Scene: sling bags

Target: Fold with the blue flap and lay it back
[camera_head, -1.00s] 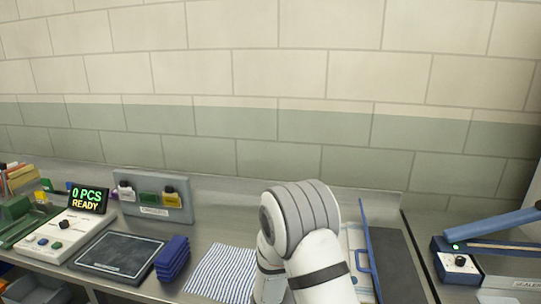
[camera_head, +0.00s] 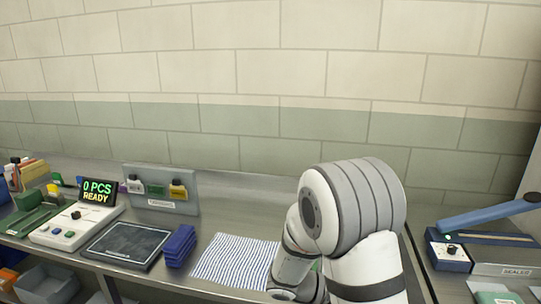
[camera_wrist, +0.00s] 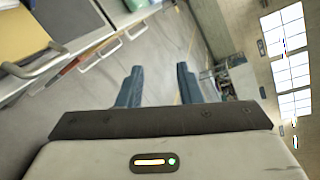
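A blue-and-white striped cloth (camera_head: 238,258) lies flat on the steel bench in the head view, left of my arm. The blue-edged upright flap is hidden behind my arm in the head view. I cannot tell its present angle. My gripper (camera_wrist: 160,84) shows in the wrist view with its two blue fingers well apart and nothing between them. It points out over the floor and away from the cloth. In the head view the gripper itself is hidden by the arm.
A stack of folded blue pieces (camera_head: 179,246) stands left of the cloth. Left of it are a dark scale plate (camera_head: 126,244) and a control box (camera_head: 74,225) with a display (camera_head: 98,191). A sealer (camera_head: 489,252) stands at the right. Bins sit below the bench.

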